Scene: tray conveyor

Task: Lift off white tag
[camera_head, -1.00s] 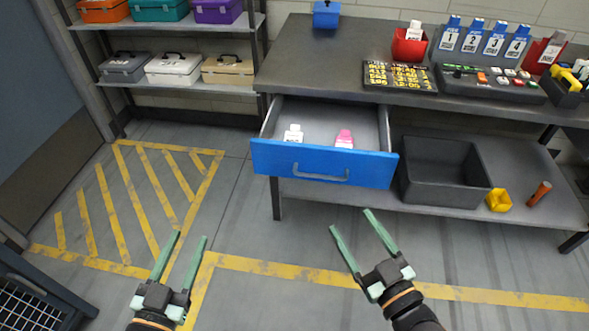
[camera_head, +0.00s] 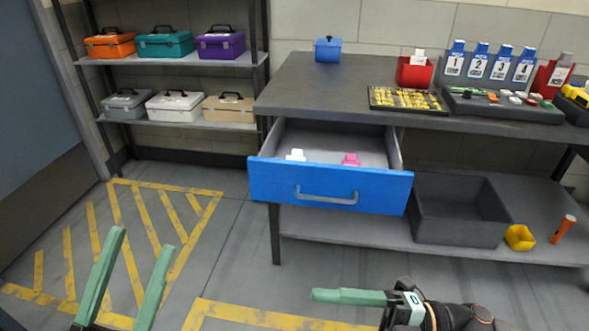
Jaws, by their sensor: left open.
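A white tag (camera_head: 296,155) lies in the open blue-fronted drawer (camera_head: 330,187), toward its left side. A pink tag (camera_head: 351,159) lies to its right in the same drawer. Only the upper parts of both show above the drawer front. Another white tag (camera_head: 419,56) stands in a red holder on the workbench. My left gripper (camera_head: 141,257) is open and empty, low at the left over the floor, well apart from the drawer. My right gripper (camera_head: 350,297) is seen side-on below the drawer, its fingers overlapping, so its opening is unclear.
The workbench (camera_head: 330,80) holds a blue box (camera_head: 328,49), a tray of yellow pieces (camera_head: 408,99) and numbered blue holders. Toolboxes fill the rack at left.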

